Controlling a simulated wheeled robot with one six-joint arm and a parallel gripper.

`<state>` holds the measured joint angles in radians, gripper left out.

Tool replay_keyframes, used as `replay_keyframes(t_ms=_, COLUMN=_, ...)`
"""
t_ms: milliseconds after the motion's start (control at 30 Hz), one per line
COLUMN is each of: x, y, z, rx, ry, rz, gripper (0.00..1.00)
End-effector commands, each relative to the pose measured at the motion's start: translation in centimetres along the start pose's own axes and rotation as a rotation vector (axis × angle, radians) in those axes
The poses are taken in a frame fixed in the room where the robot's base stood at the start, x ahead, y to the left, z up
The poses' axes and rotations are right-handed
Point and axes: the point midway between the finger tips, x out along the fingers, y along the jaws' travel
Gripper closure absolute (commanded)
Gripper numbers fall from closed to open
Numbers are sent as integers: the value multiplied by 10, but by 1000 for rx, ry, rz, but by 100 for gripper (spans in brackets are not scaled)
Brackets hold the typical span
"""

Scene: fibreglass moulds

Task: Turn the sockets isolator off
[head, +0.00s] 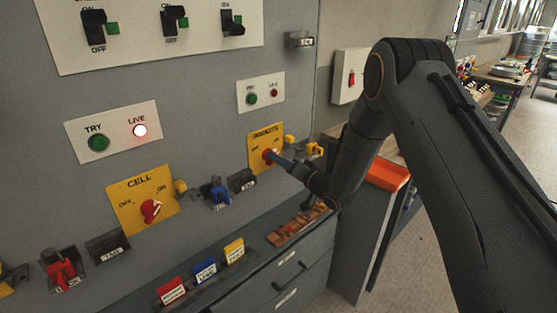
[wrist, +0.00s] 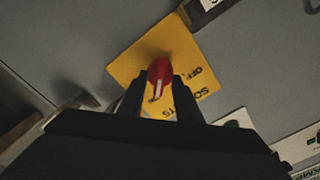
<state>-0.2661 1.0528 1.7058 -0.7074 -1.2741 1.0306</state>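The sockets isolator is a yellow plate (head: 260,137) with a red knob (head: 269,155) on the grey panel. The plate (wrist: 126,68) and the knob (wrist: 159,71) also show in the wrist view. My gripper (head: 276,157) reaches the knob from the right. In the wrist view its two dark fingers (wrist: 160,92) lie on either side of the knob, with no clear gap. A white line marks the knob and lies between the fingers. The OFF label shows beside it; the ON label is not readable there. The small red lamp (head: 274,93) above looks dim.
A similar yellow CELL isolator (head: 133,193) with a red knob is at the left, below a lit LIVE lamp (head: 140,131). A blue padlock-like part (head: 219,192) and a dark holder (head: 241,180) sit left of my gripper. A drawer cabinet (head: 300,268) stands below.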

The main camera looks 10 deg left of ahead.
Motion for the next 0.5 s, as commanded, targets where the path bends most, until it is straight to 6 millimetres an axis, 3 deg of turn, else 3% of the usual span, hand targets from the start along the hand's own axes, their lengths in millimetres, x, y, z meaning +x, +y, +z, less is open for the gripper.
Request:
replay_keyframes(t_ms=200, x=0, y=0, z=0, rx=0, ry=0, rz=0, gripper=69)
replay_keyframes(t_ms=400, x=0, y=0, z=0, rx=0, ry=0, rz=1, gripper=100)
replay_keyframes(t_ms=500, x=0, y=0, z=0, rx=0, ry=0, rz=1, gripper=100)
